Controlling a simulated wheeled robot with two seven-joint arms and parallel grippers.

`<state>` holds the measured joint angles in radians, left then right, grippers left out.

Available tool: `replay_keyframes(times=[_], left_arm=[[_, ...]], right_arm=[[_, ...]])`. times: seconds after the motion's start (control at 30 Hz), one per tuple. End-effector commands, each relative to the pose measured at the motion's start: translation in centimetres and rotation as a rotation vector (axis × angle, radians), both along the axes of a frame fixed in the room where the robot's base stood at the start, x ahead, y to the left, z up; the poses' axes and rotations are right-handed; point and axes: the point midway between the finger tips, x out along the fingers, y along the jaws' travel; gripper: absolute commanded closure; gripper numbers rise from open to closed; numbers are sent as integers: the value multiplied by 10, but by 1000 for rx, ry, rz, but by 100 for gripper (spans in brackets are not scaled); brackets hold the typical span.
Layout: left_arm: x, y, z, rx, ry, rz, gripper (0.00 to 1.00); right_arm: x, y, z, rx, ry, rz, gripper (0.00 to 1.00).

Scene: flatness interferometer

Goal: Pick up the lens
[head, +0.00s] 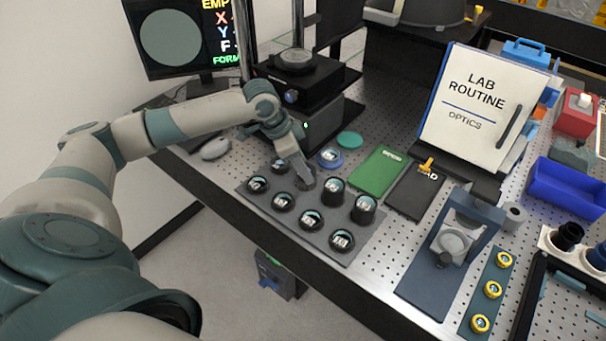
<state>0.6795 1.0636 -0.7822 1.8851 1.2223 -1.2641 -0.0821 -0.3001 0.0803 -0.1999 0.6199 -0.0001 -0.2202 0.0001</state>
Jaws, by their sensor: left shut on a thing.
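Several round lenses in dark mounts stand on a grey tray (259,206) near the table's front edge. One lens (257,185) is at the left corner, another (283,201) is along the front, and two taller ones, such as this lens (364,208), stand at the right. My left gripper (304,178) points down at the back middle of the tray. It is shut on a dark-mounted lens (306,185), mostly hidden by the fingers. I cannot tell whether that lens is lifted clear of the tray. My right gripper is not in view.
A blue-rimmed disc (329,158) and a teal disc (349,139) lie just behind the tray. A black instrument (300,85) stands behind my left gripper. Green (380,173) and dark (415,191) books and a blue-grey stand (470,222) are to the right.

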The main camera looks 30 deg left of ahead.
Motion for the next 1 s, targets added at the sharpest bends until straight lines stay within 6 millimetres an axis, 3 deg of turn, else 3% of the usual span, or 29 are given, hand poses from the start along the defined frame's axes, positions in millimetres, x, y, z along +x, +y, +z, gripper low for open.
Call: replay_keyframes(times=[0.07, 0.6, 0.8, 1.0], left_arm=[[1, 1, 11, 1, -5, 0, 81], [12, -97, 70, -1, -4, -4, 81], [14, -113, 81, 0, -1, -2, 81], [14, -116, 84, 0, 0, 0, 81]], right_arm=[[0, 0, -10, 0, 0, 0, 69], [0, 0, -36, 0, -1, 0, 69], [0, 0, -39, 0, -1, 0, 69], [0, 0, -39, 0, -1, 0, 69]])
